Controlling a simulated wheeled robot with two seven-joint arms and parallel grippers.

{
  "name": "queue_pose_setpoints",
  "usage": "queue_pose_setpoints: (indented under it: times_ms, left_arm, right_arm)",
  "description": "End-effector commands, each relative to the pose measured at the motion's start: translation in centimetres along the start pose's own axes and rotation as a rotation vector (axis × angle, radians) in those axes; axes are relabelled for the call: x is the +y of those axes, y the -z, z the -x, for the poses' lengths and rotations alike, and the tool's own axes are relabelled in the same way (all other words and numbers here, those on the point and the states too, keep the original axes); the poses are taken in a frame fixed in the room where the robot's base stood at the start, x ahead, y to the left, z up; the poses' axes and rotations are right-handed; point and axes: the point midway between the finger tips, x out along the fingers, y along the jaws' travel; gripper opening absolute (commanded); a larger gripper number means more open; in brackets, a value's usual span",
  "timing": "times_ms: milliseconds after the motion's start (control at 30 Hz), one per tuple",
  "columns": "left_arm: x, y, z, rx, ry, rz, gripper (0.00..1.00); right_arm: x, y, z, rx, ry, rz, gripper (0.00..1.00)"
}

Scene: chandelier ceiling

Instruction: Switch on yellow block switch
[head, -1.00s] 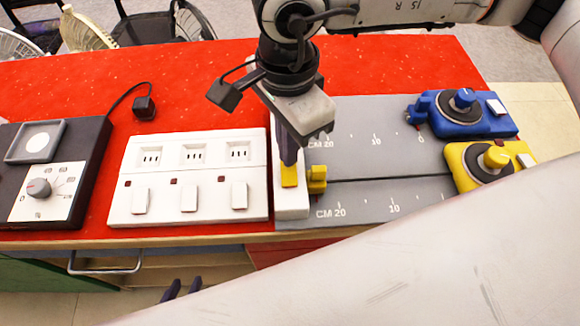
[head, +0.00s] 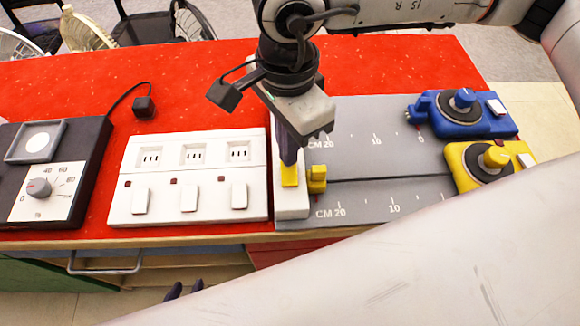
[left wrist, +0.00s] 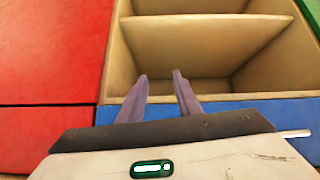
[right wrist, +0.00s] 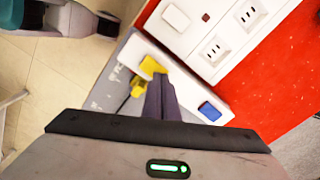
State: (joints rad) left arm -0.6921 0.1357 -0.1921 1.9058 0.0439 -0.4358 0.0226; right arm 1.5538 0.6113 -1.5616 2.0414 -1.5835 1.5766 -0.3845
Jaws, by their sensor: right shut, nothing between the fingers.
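The yellow block switch (head: 289,176) is a small yellow rocker on a white strip at the left end of the grey track board. It also shows in the right wrist view (right wrist: 152,67). My right gripper (head: 288,161) is shut and empty, pointing down with its fingertips at the switch's far edge. I cannot tell whether they touch. In the right wrist view its closed fingers (right wrist: 156,79) partly cover the strip beside the switch. A yellow block (head: 317,180) sits on the track just right of the switch. My left gripper (left wrist: 160,76) is open and empty, low before the cabinet shelves.
A white panel (head: 188,210) with sockets and switches stands close left of the strip. A blue switch (right wrist: 209,111) is further along the strip. Blue (head: 464,122) and yellow (head: 470,158) knob units stand at the track's right end.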

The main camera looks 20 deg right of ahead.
Motion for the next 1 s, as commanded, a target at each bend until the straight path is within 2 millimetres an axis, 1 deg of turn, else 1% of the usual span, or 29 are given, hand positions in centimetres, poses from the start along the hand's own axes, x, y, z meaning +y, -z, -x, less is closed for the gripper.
queue_pose_setpoints:
  times_ms: [267, 1000]
  left_arm:
    - [-0.1, 0.1, -0.4, 0.007, 0.001, 0.0, 0.31]
    - [-0.2, -0.6, -1.2, 0.009, 0.002, -0.001, 0.31]
  right_arm:
    - [0.0, 0.0, -0.4, 0.0, 0.0, 0.0, 0.0]
    - [0.0, 0.0, -1.4, 0.0, 0.0, 0.0, 0.0]
